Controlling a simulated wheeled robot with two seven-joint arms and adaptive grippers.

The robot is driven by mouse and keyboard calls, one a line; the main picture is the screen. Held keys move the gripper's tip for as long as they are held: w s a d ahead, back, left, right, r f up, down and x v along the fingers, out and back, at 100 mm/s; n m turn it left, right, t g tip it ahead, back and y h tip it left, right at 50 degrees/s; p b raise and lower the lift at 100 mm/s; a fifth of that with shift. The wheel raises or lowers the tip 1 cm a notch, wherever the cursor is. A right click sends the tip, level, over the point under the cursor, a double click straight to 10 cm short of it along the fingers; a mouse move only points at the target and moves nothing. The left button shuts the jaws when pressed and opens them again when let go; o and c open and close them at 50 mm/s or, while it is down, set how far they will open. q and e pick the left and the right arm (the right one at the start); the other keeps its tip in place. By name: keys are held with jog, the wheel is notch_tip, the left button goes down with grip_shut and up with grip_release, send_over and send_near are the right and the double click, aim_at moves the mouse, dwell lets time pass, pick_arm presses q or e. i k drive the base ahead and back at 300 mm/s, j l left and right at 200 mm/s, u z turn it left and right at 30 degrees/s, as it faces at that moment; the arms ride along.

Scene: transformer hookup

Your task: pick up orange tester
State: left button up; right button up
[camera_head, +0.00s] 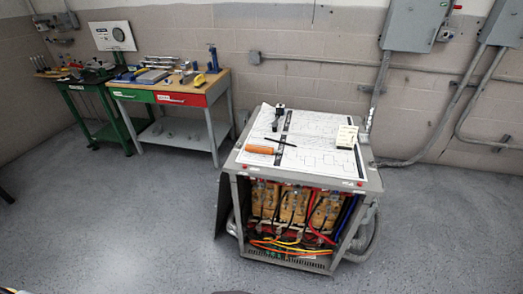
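A small orange object (258,150), which looks like the orange tester, lies on the printed sheet (318,154) near its left front edge. The sheet covers most of the top of the grey transformer cabinet (228,165). A thin black rod (281,142) lies just behind the orange object; I cannot tell if the two are joined. Neither of my grippers can be made out, and nothing is touching the orange object.
The cabinet's open front shows yellow coils (294,203) and coloured cables. A workbench (170,97) with tools stands at the back left. The floor (120,215) left of the cabinet is clear.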

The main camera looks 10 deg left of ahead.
aim_at(257, 149)
jog(key=i+j+z, duration=0.1)
jog(key=j+z, duration=0.25)
jog(key=j, duration=0.45)
jog(key=j+z, duration=0.4)
jog(key=j, duration=0.45)
jog(key=j+z, duration=0.35)
jog(key=j, duration=0.45)
